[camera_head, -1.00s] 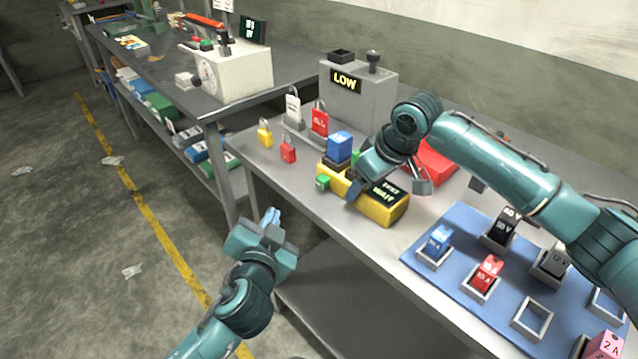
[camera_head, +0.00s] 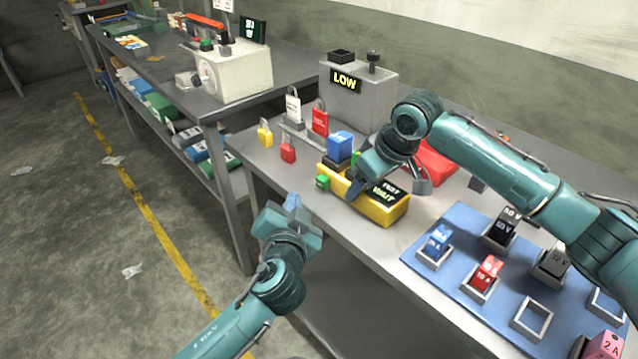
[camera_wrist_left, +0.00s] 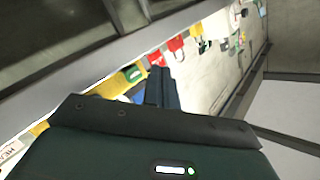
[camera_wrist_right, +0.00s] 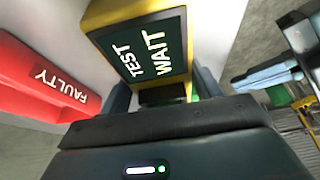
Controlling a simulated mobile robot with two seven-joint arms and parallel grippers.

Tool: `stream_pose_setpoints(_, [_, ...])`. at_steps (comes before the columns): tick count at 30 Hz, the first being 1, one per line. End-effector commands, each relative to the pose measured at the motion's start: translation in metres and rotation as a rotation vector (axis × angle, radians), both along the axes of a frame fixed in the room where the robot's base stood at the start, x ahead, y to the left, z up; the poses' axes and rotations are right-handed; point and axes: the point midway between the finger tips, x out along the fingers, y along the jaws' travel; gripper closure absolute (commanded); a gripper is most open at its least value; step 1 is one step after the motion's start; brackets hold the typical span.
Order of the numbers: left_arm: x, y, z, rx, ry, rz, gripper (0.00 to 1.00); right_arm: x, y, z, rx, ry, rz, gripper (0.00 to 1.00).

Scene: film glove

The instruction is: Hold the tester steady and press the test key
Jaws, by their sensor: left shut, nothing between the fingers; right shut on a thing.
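The yellow tester (camera_head: 372,207) lies on the grey bench. Its dark screen (camera_wrist_right: 143,55) reads TEST WAIT in the right wrist view. A green key (camera_head: 322,183) sticks out at its left end, and a blue block (camera_head: 340,144) stands at its back left. My right gripper (camera_head: 357,187) is shut on the tester's body; its fingers straddle it in the right wrist view (camera_wrist_right: 165,95). My left gripper (camera_head: 292,203) is shut and empty, off the bench's front edge, left of and nearer than the green key. Its fingers point toward the bench in the left wrist view (camera_wrist_left: 161,85).
A blue mat (camera_head: 425,262) with several sockets and labelled blocks lies at right. A red FAULTY tray (camera_head: 436,163) sits behind my right gripper. A grey box (camera_head: 375,98) reads LOW.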

Motion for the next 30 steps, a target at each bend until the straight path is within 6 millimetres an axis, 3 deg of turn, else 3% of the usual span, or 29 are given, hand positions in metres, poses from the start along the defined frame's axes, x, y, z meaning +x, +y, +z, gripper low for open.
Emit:
stream_pose_setpoints(10, [0.020,-0.025,0.001,-0.001,-0.001,0.000,1.00,0.000,0.000,0.001,0.001,-0.003,0.000,0.75])
stream_pose_setpoints(30, [0.021,-0.027,0.000,0.000,-0.001,-0.001,1.00,0.000,0.000,0.001,0.002,-0.002,0.000,0.75])
